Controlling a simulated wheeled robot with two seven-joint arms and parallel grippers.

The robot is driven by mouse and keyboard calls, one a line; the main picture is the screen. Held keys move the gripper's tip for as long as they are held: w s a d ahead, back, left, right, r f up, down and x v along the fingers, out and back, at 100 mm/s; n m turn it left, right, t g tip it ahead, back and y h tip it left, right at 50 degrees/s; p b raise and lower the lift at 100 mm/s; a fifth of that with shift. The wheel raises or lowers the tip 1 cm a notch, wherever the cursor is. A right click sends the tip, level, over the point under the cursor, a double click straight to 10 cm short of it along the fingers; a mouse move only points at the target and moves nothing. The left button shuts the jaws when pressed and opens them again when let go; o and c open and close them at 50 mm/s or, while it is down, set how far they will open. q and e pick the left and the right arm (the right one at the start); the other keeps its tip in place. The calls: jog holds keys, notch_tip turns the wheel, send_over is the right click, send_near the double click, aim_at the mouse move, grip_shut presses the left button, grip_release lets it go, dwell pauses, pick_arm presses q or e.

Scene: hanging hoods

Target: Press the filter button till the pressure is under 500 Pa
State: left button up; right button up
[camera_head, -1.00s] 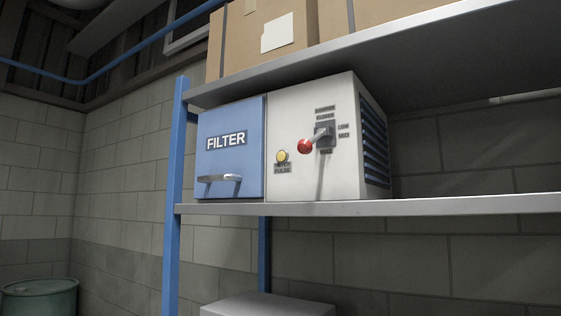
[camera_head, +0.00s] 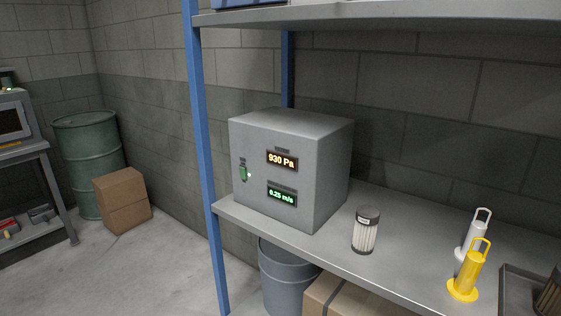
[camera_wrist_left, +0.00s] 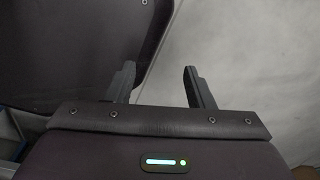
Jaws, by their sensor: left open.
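A grey box (camera_head: 290,170) on the lower shelf carries two lit displays. The upper display (camera_head: 282,161) reads 930 Pa in orange. The lower display (camera_head: 282,198) reads 0.25 m/s in green. The filter unit and its yellow button are outside the current head view; only a strip of blue shows at the top edge (camera_head: 248,3). My left gripper (camera_wrist_left: 162,78) shows in the left wrist view, open and empty, with nothing between its two fingers. My right gripper is in neither view now.
A filter cartridge (camera_head: 366,231) stands on the lower shelf (camera_head: 400,262). White (camera_head: 474,232) and yellow (camera_head: 467,272) handled objects and a dark tray (camera_head: 520,293) are to its right. A blue post (camera_head: 204,150) rises at the left. A bucket (camera_head: 282,280) stands below.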

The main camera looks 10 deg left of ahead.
pick_arm(q)
jog(key=shift+c, duration=0.2)
grip_shut()
dwell(0.3)
dwell(1.4)
